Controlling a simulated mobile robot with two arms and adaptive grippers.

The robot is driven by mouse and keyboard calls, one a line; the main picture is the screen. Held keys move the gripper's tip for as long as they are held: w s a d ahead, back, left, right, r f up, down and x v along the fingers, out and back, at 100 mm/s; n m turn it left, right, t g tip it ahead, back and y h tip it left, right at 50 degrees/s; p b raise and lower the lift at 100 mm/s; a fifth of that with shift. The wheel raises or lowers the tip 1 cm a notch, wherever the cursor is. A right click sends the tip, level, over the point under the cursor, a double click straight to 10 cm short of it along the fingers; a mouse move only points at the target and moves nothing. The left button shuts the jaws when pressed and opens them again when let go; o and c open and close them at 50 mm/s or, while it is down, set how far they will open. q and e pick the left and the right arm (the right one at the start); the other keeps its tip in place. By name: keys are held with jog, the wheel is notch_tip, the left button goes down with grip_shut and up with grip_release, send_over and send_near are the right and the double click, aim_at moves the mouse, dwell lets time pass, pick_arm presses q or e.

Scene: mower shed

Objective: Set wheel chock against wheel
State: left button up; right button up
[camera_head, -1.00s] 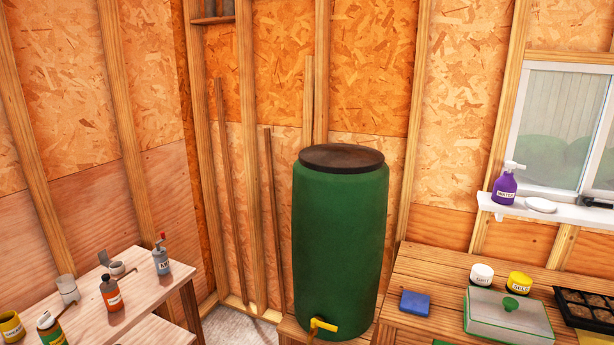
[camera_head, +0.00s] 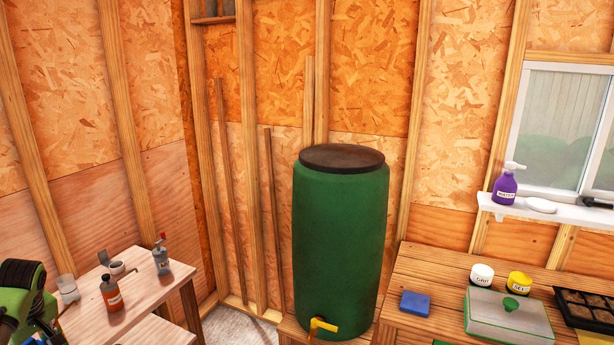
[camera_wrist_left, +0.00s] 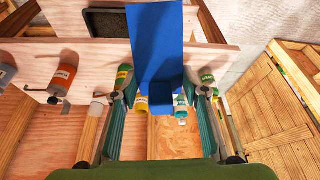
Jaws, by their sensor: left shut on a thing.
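In the left wrist view my left gripper (camera_wrist_left: 158,92) is shut on a blue block (camera_wrist_left: 156,40), which looks like the wheel chock. The block has a long flat face and a smaller step near the gripper, and it sticks out beyond the fingers. No wheel shows in either view. My right gripper is not in view.
A wooden bench (camera_head: 130,320) at left holds an orange-labelled bottle (camera_head: 111,293) and a grey can (camera_head: 161,260). A green barrel (camera_head: 340,240) with a yellow tap stands mid-view. The right bench (camera_head: 450,262) holds a blue block (camera_head: 415,303), jars and a lidded box (camera_head: 508,318).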

pick_arm(q)
jog(key=s+d+f+m, duration=0.1)
jog(key=s+d, duration=0.2)
jog(key=d, duration=1)
jog(key=s+d+f, duration=0.1)
jog(key=s+d, duration=0.2)
jog(key=d, duration=1)
jog(key=d+r+m+t+h, duration=0.2)
jog(key=d+r+m+t, duration=0.1)
jog(key=d+r+m, duration=0.7)
jog(key=s+d+r+m+h, duration=0.2)
jog(key=s+d+r+m, duration=0.3)
jog(key=s, duration=0.3)
jog(key=w+d+f+n+b, duration=0.1)
jog(key=w+f+b, duration=0.3)
jog(key=f, duration=0.3)
jog(key=shift+w+d+f+b, duration=0.15)
jog(key=shift+w+d+b, duration=0.05)
jog(key=shift+b, duration=0.4)
jog(key=shift+s+d+f, duration=0.1)
jog(key=shift+s, duration=0.05)
